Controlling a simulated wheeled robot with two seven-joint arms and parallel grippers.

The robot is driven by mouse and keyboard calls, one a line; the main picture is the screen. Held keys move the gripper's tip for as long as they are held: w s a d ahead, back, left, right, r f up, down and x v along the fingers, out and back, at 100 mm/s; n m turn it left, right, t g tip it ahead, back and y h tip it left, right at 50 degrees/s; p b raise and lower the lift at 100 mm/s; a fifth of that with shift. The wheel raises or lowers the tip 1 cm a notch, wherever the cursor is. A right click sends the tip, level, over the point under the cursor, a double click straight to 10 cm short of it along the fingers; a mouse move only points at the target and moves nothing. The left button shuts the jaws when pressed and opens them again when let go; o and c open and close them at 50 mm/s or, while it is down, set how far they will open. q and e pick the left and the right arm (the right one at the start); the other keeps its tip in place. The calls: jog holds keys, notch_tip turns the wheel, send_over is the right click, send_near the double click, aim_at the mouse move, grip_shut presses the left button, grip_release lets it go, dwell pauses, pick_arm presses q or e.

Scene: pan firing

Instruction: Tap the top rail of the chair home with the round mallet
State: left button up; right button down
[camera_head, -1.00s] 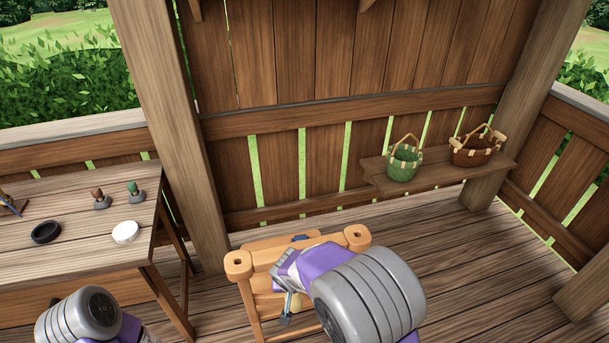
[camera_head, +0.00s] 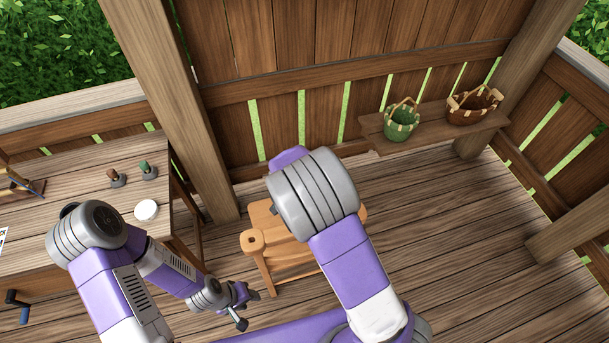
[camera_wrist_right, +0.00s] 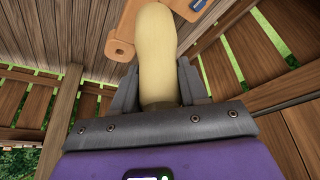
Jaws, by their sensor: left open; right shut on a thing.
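The light wooden chair (camera_head: 262,250) stands on the floor in the middle of the head view. My right arm covers much of it. One rounded corner with a dark hole (camera_head: 252,239) shows, and I cannot make out the top rail for certain. In the right wrist view, my right gripper (camera_wrist_right: 160,90) is shut on a pale yellow, round-ended piece of the mallet (camera_wrist_right: 158,50). A wooden chair part with a hole (camera_wrist_right: 121,46) lies beyond it; contact cannot be told. My left gripper (camera_head: 250,308) is open and empty, left of the chair and low in the head view.
A workbench (camera_head: 95,180) at the left holds two small stamp-like tools (camera_head: 148,170) and a white round dish (camera_head: 146,210). A green basket (camera_head: 402,122) and a brown basket (camera_head: 473,105) stand on a shelf at the back right. The floor right of the chair is clear.

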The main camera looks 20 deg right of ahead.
jog(key=shift+w+r, duration=0.1)
jog(key=shift+r, duration=0.1)
dwell(0.3)
jog(key=shift+f+b, duration=0.15)
jog(key=shift+b, duration=0.15)
jog(key=shift+f+b, duration=2.1)
jog(key=shift+f, duration=0.3)
notch_tip(320, 180, down, 6)
jog(key=b, duration=0.5)
jog(key=shift+f, duration=0.1)
jog(key=shift+r+p, duration=1.05)
jog(key=shift+r, duration=0.65)
